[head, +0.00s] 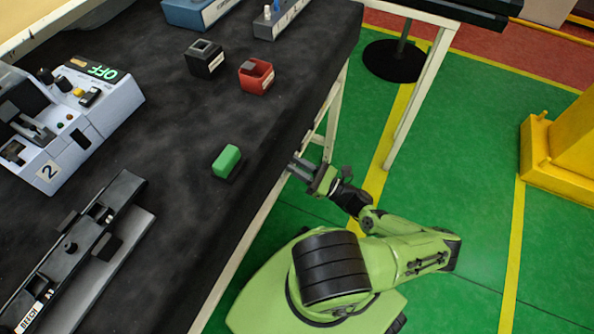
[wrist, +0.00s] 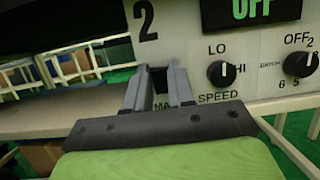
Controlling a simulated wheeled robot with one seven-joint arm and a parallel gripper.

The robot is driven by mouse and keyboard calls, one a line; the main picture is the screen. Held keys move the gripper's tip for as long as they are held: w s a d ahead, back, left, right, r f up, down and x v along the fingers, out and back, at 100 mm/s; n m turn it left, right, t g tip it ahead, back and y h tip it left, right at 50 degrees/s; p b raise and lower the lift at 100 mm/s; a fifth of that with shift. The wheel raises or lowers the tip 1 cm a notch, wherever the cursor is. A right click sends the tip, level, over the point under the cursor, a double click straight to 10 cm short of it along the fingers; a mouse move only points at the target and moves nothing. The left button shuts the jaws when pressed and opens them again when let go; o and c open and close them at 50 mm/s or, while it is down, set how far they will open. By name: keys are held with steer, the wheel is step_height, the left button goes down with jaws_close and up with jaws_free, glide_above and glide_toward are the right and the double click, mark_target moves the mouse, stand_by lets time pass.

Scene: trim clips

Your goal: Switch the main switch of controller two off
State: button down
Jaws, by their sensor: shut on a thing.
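In the wrist view a light panel marked 2, controller two (wrist: 190,47), fills the right side. It carries a green OFF display, a LO/HI speed knob (wrist: 221,73) and a batch dial (wrist: 300,64). My gripper (wrist: 156,70) is at the panel's lower left, over a label that begins "MA". Its jaws are shut on the main switch, which the fingers mostly hide. In the head view my gripper (head: 297,166) is at the table's front edge. A device (head: 72,115) marked 2 with a green OFF display stands on the table at left; I cannot tell whether it is the same panel.
The black tabletop (head: 150,215) carries a green block (head: 227,161), a black box (head: 204,58), a red box (head: 256,76) and a long dark rail fixture (head: 85,245). A white table leg (head: 418,97) and a yellow post base (head: 560,160) stand at right. Green floor is open there.

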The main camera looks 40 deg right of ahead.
stand_by(0.3)
steer(key=c, duration=1)
jaws_free()
steer(key=shift+o, duration=0.2)
steer(key=v, duration=1.5)
steer(key=shift+s+f, duration=0.3)
steer(key=shift+s, duration=0.05)
